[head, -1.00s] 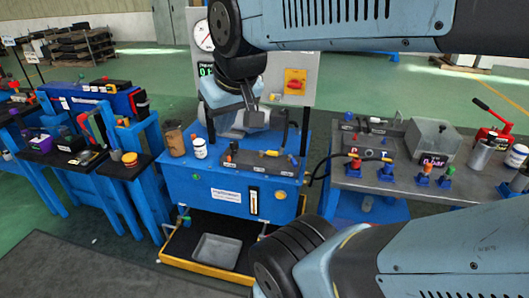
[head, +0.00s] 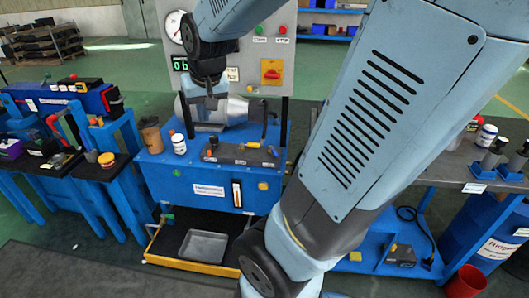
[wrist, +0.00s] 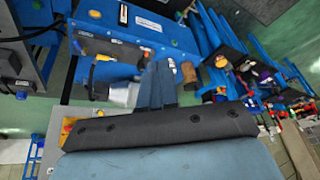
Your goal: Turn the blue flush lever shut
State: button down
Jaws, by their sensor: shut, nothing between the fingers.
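My gripper (head: 211,101) hangs in front of the grey panel, just above the silver cylinder (head: 232,110) on the blue test stand (head: 205,188). Its two fingers also show in the wrist view (wrist: 157,82), close together with nothing between them. A dark valve block (head: 240,154) with several small coloured knobs lies on the stand's top, below and to the right of my gripper. I cannot make out for certain which small part is the blue flush lever. My arm hides much of the right bench.
The upright panel (head: 232,75) with gauge and red-yellow switch rises behind my gripper. A brown cup (head: 151,136) and a white jar (head: 178,144) stand on the stand's left. A black hose (head: 266,118) stands at right. A metal tray (head: 203,244) lies below.

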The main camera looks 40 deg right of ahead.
jog(key=w+d+f+m+h, duration=0.1)
jog(key=w+d+f+m, duration=0.1)
jog(key=w+d+f, duration=0.45)
jog(key=m+g+h, duration=0.1)
jog(key=g+h, duration=0.2)
jog(key=h, duration=0.3)
send_near(273, 152)
jog(key=w+a, duration=0.2)
jog(key=a, duration=0.4)
jog(key=x, duration=0.9)
jog(key=shift+d+f, duration=0.1)
jog(key=shift+d, duration=0.3)
jog(key=d, duration=0.1)
jog(key=s+d, duration=0.1)
jog(key=shift+d, duration=0.3)
jog(key=shift+s+d, duration=0.2)
jog(key=shift+d, duration=0.1)
